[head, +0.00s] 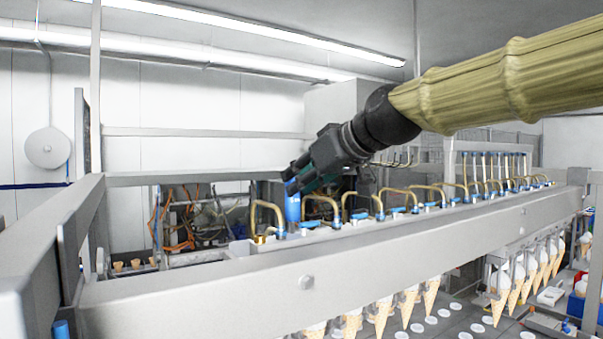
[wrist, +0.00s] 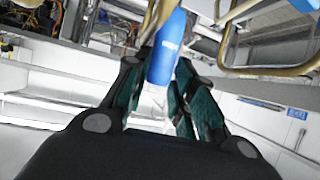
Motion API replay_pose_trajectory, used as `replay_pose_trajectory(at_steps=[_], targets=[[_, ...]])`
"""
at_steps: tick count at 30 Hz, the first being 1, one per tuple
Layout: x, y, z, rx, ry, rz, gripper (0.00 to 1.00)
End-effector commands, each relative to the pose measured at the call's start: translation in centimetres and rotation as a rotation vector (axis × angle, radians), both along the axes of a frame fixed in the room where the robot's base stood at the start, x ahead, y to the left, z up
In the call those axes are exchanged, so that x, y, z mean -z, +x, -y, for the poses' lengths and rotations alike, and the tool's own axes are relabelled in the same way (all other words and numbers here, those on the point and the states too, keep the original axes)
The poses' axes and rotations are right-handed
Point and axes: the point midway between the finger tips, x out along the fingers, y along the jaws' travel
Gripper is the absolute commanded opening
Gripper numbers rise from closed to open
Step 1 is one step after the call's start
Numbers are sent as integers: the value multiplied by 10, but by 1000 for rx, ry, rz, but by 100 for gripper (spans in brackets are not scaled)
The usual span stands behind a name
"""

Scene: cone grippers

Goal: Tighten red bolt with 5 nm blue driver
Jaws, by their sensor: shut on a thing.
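My gripper (head: 296,184) is above the near end of the row of brass pipes in the head view. It is shut on a blue driver (head: 292,206), which points down from the fingers, roughly upright. In the wrist view the blue driver (wrist: 168,48) lies between the green-padded fingers of my gripper (wrist: 165,85). The driver's lower end is close to the machine's top by the first brass pipe; I cannot tell whether it touches anything. No red bolt can be made out in either view.
Curved brass pipes (head: 320,201) with blue fittings stand in a row along the machine, close to my gripper. A grey metal beam (head: 230,292) runs in front. Cones (head: 410,303) hang below it. Wires (head: 180,225) and open machinery lie to the left.

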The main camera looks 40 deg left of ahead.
Motion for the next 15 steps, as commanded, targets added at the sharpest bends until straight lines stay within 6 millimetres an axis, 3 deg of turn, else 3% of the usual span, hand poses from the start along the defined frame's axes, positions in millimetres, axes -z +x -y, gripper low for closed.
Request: replay_pose_trajectory(at_steps=[15], targets=[[-2, 5, 0, -151, 2, -3, 3]])
